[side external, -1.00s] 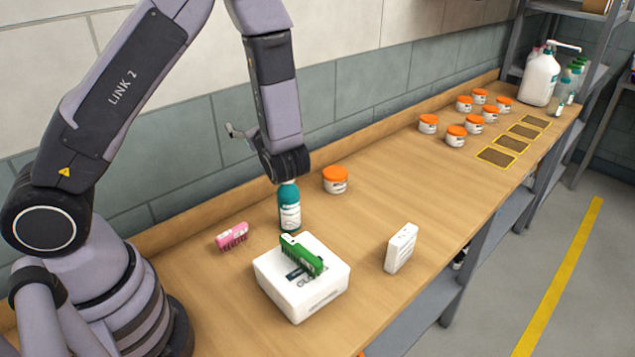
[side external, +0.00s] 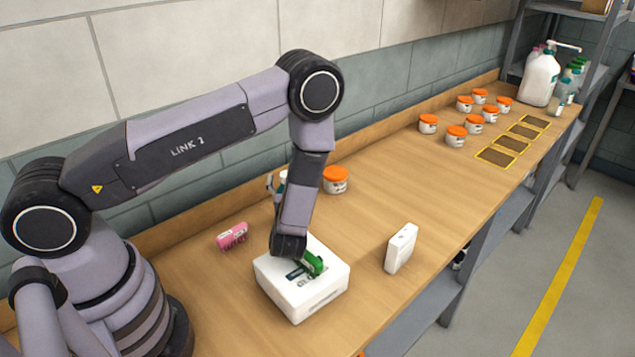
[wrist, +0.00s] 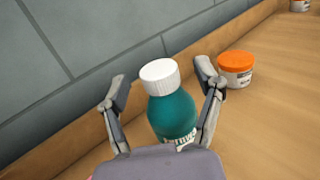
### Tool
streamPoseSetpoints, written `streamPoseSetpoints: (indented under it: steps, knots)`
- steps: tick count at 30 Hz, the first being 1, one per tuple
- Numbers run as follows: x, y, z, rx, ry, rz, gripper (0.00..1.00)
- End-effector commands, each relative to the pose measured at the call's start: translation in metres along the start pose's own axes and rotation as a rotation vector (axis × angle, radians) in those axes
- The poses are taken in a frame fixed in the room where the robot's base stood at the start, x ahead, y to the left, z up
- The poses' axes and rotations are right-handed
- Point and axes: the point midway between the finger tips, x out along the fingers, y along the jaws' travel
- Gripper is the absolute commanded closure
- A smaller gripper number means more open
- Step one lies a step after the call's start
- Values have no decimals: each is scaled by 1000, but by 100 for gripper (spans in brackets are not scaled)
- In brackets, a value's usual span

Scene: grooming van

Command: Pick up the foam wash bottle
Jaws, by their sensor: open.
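The foam wash bottle (wrist: 172,117), teal with a white cap, stands upright between the spread fingers of my gripper (wrist: 161,76) in the wrist view. The fingers are open, one on each side of the bottle, with visible gaps near the cap. The bottle's lower part is hidden by the gripper body. In the side external view my own arm hides most of the bottle; only a small part near its cap (side external: 283,178) shows. My gripper is mostly hidden there too, with a finger (side external: 270,184) showing left of the bottle.
An orange-lidded jar (side external: 335,181) stands close right of the bottle. A white box (side external: 330,290) with a green object (side external: 314,262) on top lies beneath my wrist. A pink object (side external: 232,236) lies left, a small white box (side external: 402,246) stands right. The wall is close behind.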

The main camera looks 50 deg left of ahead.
Motion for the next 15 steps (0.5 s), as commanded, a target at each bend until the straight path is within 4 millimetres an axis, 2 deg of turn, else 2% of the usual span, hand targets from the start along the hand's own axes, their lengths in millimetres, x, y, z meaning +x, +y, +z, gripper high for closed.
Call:
streamPoseSetpoints:
  steps: [3,10,15]
  knots:
    - [8,0,0,0,-1,0,33]
    - [9,0,1,1,0,-1,34]
    - [8,0,1,1,0,-1,56]
